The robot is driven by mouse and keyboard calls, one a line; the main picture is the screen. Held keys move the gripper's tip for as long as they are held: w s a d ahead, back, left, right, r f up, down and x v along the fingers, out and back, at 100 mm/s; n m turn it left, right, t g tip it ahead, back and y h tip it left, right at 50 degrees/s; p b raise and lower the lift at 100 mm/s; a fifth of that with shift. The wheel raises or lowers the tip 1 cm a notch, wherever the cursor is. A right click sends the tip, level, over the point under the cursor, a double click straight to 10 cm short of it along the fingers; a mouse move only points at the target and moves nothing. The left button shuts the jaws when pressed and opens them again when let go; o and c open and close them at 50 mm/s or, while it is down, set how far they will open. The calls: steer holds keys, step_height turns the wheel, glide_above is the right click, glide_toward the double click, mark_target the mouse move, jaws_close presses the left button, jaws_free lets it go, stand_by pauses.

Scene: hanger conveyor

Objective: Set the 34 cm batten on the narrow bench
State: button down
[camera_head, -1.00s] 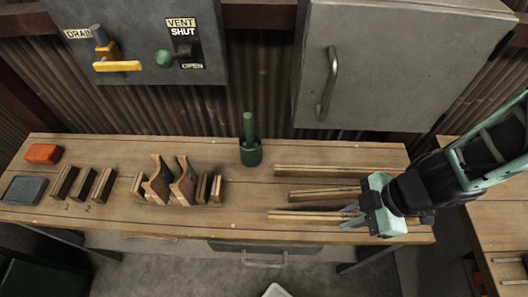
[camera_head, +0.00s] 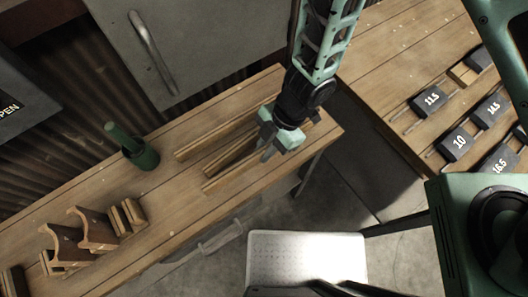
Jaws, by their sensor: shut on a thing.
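Three wooden battens lie close together at the right end of a long wooden bench (camera_head: 165,205): a back batten (camera_head: 205,143), a middle batten (camera_head: 228,158) and a front batten (camera_head: 232,174). My gripper (camera_head: 264,147) is over their right part, pointing down, shut on what looks like the middle batten. That batten runs at a slightly different angle from the others; I cannot tell whether it is clear of the bench top. My gripper hides parts of the battens. No lengths can be read on them, so I cannot tell which is 34 cm.
A green pot with a handle (camera_head: 140,153) and wooden saddle-shaped blocks (camera_head: 95,230) stand left on the bench. A grey cabinet (camera_head: 190,50) hangs behind. Another wooden table (camera_head: 385,70) with numbered dark blocks (camera_head: 455,144) stands right, across a gap. A pale stool (camera_head: 305,262) stands in front.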

steer(key=shift+f, duration=1.6)
steer(key=shift+f, duration=0.15)
steer(key=c, duration=1.4)
jaws_free()
steer(key=shift+o, duration=0.2)
